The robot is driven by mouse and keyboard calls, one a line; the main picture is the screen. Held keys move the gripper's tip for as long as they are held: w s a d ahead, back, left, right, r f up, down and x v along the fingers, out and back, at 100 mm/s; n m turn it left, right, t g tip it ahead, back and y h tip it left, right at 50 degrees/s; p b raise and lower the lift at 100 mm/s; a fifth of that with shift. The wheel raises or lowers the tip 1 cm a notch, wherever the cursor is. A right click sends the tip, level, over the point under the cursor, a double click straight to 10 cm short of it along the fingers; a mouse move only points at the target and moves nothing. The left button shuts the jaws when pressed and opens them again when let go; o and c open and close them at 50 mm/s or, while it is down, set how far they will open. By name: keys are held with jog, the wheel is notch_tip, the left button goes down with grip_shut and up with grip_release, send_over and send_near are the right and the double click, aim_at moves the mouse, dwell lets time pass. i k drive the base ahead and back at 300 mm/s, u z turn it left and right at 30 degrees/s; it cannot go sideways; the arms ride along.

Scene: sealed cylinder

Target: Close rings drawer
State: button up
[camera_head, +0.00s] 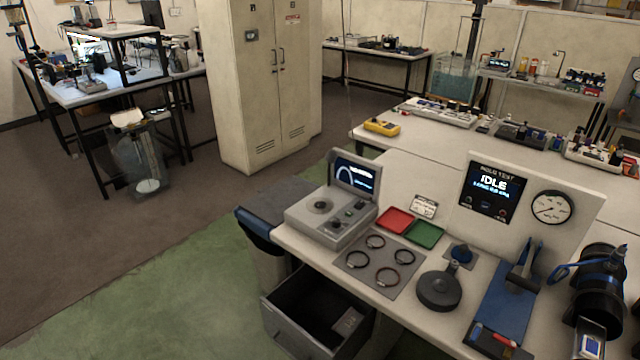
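The rings drawer (290,332) is a grey drawer under the front left part of the white workbench (395,310). It is pulled out, and its dark inside shows from above. A small light grey item or label (347,321) shows inside at its right. The drawer's front panel faces the lower left, over the green floor. Several rings (375,242) lie on a grey mat (381,263) on the bench above. I do not make out my gripper in this view.
A bin-like thing with a dark blue top (262,228) stands beside the drawer at the bench's left end. A grey tester with a screen (331,215), red tray (396,220) and green tray (424,233) stand on the bench. The green floor (180,300) to the left is clear.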

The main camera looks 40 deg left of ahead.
aim_at(307, 290)
jog(key=i, duration=0.45)
jog(key=u, duration=1.85)
